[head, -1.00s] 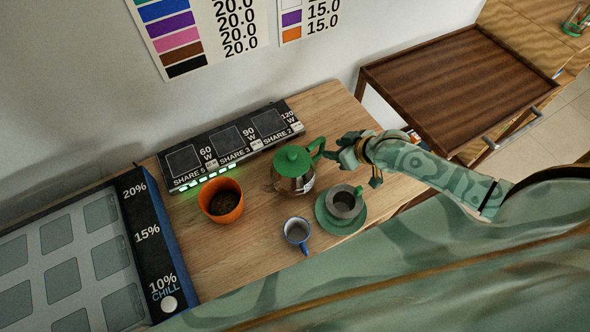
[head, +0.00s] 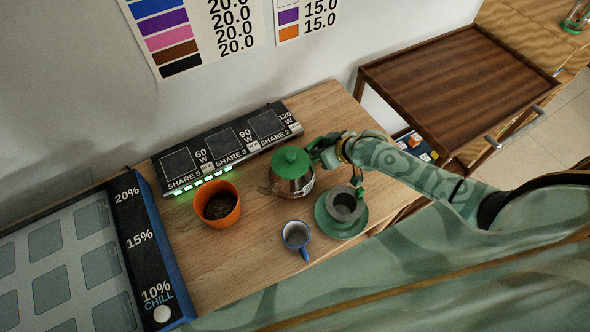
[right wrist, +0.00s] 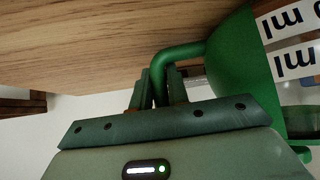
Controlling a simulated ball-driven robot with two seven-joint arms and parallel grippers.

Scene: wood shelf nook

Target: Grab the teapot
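The teapot (head: 292,184) has a green lid, a green handle and a glassy brown body. My right gripper (head: 318,152) comes in from the right and is at the handle. In the right wrist view my gripper fingers (right wrist: 160,90) sit closely on both sides of the green handle (right wrist: 180,54), which passes between them. They look shut on it. The green teapot side (right wrist: 240,65) fills the right of that view. The handle is mostly hidden by my gripper in the head view. My left gripper is not in view.
A grey cup (head: 343,205) on a green saucer (head: 340,230) stands close below my right forearm. A small blue-rimmed mug (head: 296,235) and an orange pot (head: 217,204) are nearby. A black panel (head: 226,150) lies behind, and a blue-edged tray unit (head: 150,250) at left.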

